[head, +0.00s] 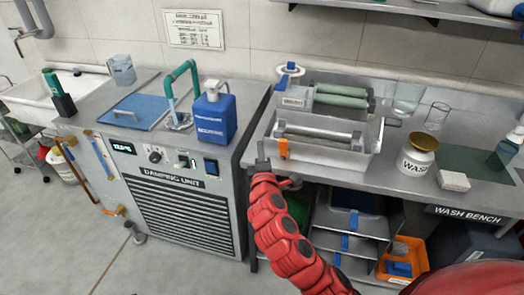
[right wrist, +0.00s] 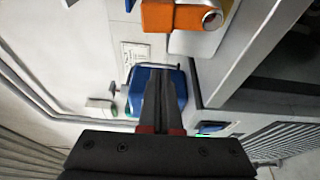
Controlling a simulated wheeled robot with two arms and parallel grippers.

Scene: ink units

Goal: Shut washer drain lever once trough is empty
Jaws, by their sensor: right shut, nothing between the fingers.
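The washer trough (head: 338,161) is a grey metal tray on the bench, with a long roller lying in it. I cannot make out any liquid inside. The orange drain lever (head: 283,148) is on the trough's front left side. In the right wrist view the orange lever (right wrist: 172,16) is at the top, with a round metal end to its right. My right gripper (head: 261,152) stands just left of the lever, apart from it. The right wrist view shows its fingers (right wrist: 160,75) closed together and empty. My left gripper is not in view.
The damping unit (head: 178,215) with a blue bottle (head: 215,115) stands left of the bench. Behind the trough are green rollers (head: 342,96). A white jar (head: 417,155) and glass beakers (head: 408,97) are to the right. Trays (head: 345,225) sit on shelves below the bench.

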